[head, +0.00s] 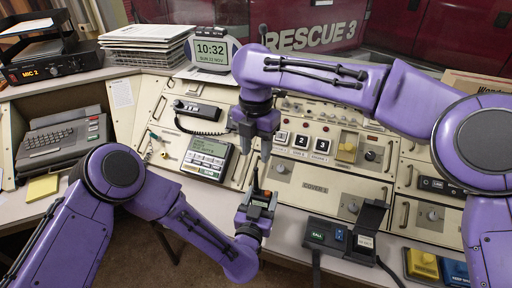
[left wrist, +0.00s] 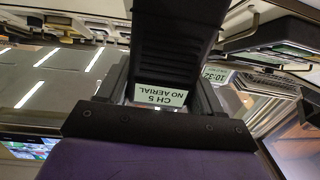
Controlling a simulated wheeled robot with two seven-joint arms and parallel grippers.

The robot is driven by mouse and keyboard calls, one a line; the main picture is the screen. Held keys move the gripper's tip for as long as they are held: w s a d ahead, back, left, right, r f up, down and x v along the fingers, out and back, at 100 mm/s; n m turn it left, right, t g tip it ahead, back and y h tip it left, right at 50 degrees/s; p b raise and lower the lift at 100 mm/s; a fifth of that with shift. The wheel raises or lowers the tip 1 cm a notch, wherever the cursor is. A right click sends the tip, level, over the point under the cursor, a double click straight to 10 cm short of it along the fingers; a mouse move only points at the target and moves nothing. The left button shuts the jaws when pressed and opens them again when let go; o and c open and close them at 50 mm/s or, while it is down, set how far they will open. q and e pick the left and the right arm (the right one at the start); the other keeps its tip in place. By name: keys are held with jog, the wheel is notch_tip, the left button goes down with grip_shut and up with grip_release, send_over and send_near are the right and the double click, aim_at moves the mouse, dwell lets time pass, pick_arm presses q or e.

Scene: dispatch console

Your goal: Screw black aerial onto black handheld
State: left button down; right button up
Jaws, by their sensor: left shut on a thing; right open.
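My left gripper (head: 256,212) is shut on the black handheld (head: 262,196) and holds it upright in front of the console. In the left wrist view the dark ribbed body of the handheld (left wrist: 172,55) fills the middle, with a label reading "CH 5 NO AERIAL" upside down. A thin black upright piece, which looks like the black aerial (head: 256,179), stands at the top of the handheld. I cannot tell whether it is screwed in. My right gripper (head: 255,152) is open, pointing down just above that piece, with nothing visible between its fingers.
The console (head: 310,190) lies close behind both grippers. A handset with coiled cord (head: 197,108) and a display unit (head: 207,157) are left of them. A keyboard unit (head: 60,140) is far left.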

aim_at(256, 189)
notch_tip(256, 189, down, 12)
dwell(0.5)
grip_shut()
